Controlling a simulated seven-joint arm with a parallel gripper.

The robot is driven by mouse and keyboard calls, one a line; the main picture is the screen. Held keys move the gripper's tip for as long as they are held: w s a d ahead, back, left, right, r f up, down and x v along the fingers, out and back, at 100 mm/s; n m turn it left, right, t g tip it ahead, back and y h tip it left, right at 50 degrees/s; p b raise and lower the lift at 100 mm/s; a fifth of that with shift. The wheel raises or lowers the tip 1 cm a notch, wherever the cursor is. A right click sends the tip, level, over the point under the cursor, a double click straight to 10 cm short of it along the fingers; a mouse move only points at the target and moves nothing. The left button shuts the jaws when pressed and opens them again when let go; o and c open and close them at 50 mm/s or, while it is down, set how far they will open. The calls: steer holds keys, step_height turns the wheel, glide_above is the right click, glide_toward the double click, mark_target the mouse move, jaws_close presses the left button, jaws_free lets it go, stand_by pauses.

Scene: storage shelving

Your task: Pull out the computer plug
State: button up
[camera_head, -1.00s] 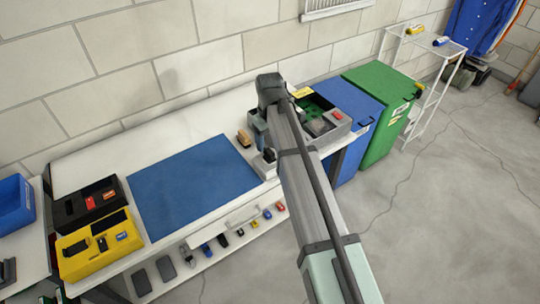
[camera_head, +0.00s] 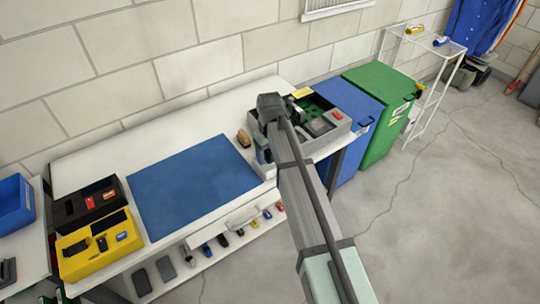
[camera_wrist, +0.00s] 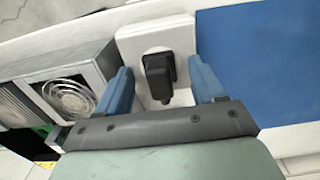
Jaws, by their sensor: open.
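The black computer plug (camera_wrist: 158,74) sits in a white socket block (camera_wrist: 150,35) in the wrist view. My gripper (camera_wrist: 160,90) is open, with one blue finger on each side of the plug. I see a gap between the plug and each finger, wider on the right. In the head view, the white socket block (camera_head: 262,167) shows at the right end of the bench, beside my gripper. The plug itself is hidden behind my arm there.
A grey case with a fan (camera_wrist: 70,97) stands close to the left finger. A blue mat (camera_head: 190,185) covers the middle of the white bench. A grey bin with parts (camera_head: 318,127) is right of my arm. Blue and green bins stand beyond the bench's right end.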

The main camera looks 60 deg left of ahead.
steer(key=shift+c, duration=0.2)
stand_by(0.7)
jaws_close()
stand_by(0.5)
steer(key=shift+r, duration=0.3)
steer(key=shift+r, duration=2.75)
